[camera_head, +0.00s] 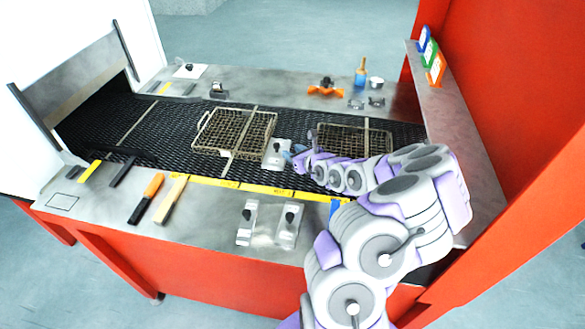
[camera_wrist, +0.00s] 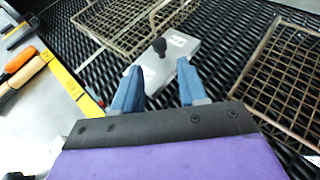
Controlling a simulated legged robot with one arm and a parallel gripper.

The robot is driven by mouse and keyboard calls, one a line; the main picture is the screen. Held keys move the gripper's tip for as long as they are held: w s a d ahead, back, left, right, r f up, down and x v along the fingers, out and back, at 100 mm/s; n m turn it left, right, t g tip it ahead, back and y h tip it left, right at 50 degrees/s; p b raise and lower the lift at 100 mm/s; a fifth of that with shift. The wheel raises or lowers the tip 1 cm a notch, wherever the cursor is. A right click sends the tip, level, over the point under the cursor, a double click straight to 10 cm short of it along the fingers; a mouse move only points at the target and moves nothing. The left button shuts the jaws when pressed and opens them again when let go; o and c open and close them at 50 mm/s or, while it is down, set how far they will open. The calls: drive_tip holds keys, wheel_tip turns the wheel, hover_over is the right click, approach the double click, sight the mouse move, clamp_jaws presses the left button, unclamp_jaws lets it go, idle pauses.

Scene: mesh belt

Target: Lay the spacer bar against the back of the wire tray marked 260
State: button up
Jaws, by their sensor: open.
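A silver block with a black knob, seemingly a spacer bar (camera_head: 275,158), lies on the mesh belt between two wire trays. It also shows in the wrist view (camera_wrist: 158,76), with a pale label at its far end. The left wire tray (camera_head: 207,151) is just left of the block; the right wire tray (camera_head: 355,126) is partly behind my arm. I cannot read 260 on either tray. My gripper (camera_head: 292,157) is open, low over the belt; in the wrist view its blue fingertips (camera_wrist: 158,66) are on either side of the block, and contact cannot be told.
Two similar silver pieces with black knobs (camera_head: 289,224) lie on the front ledge, near an orange-handled tool (camera_head: 153,186) and a wooden-handled one (camera_head: 171,198). A yellow strip (camera_head: 230,184) edges the belt. Red walls rise at right. The belt's left part is mostly clear.

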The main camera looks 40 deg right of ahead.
drive_tip(key=w+a+r+n+t+y, duration=0.15)
drive_tip(key=a+r+n+y, duration=0.35)
drive_tip(key=a+r, duration=0.5)
drive_tip(key=w+a+r+n+y, duration=0.2)
drive_tip(key=a+r+n+y, duration=0.1)
drive_tip(key=a+r+n, duration=0.75)
drive_tip(key=s+a+r+n+g+y, duration=0.25)
drive_tip(key=s+a+n, duration=0.2)
drive_tip(key=a, duration=0.55)
drive_tip(key=s+a+r+n+g+y, duration=0.1)
drive_tip(key=s+a+n+g+y, duration=0.3)
drive_tip(key=a, duration=0.6)
drive_tip(key=s+a+f+n+g+h, duration=0.25)
drive_tip(key=s+n+g, duration=0.2)
drive_tip(key=s, duration=0.55)
drive_tip(key=s+a+f+n+g+h, duration=0.25)
drive_tip(key=s+n+g, duration=0.2)
drive_tip(key=s, duration=0.55)
drive_tip(key=s+d+f+n+h, duration=0.1)
drive_tip(key=s+d+h, duration=0.3)
drive_tip(key=s+d, duration=0.3)
drive_tip(key=s+d+f+n+g+h, duration=0.1)
drive_tip(key=s+d+f+n+h, duration=0.1)
drive_tip(key=s+d+h, duration=0.2)
drive_tip(key=s+d, duration=0.2)
drive_tip(key=shift+s+d+f+n+h, duration=0.25)
drive_tip(key=shift+s+d+n+h, duration=0.05)
drive_tip(key=shift+s+d+h, duration=0.1)
